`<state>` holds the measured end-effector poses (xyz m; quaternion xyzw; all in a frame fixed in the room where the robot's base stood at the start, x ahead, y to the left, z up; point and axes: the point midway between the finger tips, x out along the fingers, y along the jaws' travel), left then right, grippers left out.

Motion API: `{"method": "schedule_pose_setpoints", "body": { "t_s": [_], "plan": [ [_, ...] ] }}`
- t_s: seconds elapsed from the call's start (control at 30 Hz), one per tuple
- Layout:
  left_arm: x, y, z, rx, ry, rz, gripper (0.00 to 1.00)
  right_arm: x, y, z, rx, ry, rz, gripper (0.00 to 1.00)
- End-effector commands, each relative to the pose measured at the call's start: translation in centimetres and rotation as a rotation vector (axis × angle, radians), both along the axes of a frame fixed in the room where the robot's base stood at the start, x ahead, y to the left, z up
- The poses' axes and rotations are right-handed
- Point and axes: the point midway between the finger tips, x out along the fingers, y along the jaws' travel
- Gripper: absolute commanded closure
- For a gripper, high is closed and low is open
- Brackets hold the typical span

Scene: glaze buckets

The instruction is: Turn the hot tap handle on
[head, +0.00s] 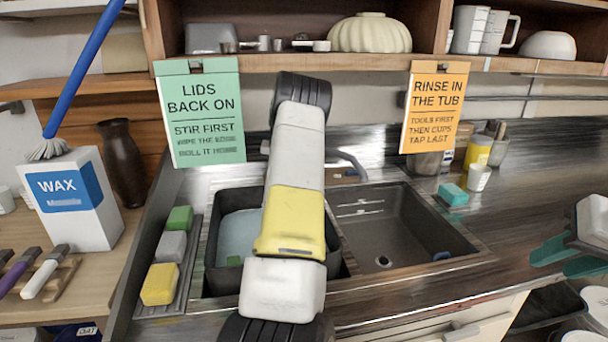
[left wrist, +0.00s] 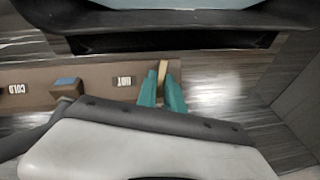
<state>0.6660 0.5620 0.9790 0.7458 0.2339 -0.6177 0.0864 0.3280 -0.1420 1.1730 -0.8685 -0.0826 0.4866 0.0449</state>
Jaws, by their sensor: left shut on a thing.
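In the left wrist view, my left gripper (left wrist: 162,92) has its teal fingers shut on the hot tap handle (left wrist: 163,67), whose tan end shows between the fingertips. The HOT label (left wrist: 124,81) is beside it on the brown tap panel (left wrist: 95,92). The COLD label (left wrist: 15,89) is farther left on the same panel. In the head view my left arm covers the left gripper and the handle. A grey tap spout (head: 350,160) shows behind the sink. My right gripper (head: 549,262) is at the right edge, its teal fingers apart and empty.
A sponge tray (head: 185,275) and wax box (head: 75,200) stand left. A teal sponge (head: 453,194) and white cup (head: 479,178) stand right. Signs hang from the shelf above.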

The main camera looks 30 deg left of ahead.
Motion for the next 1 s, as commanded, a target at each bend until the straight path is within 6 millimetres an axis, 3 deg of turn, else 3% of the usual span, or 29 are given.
{"method": "schedule_pose_setpoints", "body": {
  "t_s": [0.43,0.47,0.57,0.87,1.0],
  "plan": [
    [0.0,0.0,0.0,-0.006,-0.004,0.009,1.00,0.0,0.0,0.0,0.000,0.000,0.000,0.66],
    [0.0,0.0,0.0,-0.006,-0.004,0.009,0.86,0.0,0.0,0.0,0.000,0.000,0.000,0.66],
    [0.0,0.0,0.0,-0.006,-0.003,0.008,0.67,0.0,0.0,0.0,0.000,0.000,0.000,0.66],
    [0.0,0.0,0.0,-0.005,-0.004,0.008,0.66,0.0,0.0,0.0,0.000,0.000,0.000,0.66],
    [-0.1,-0.3,1.1,-0.005,-0.006,0.007,0.66,0.0,0.0,0.0,0.000,0.000,0.000,0.66]
  ]
}}
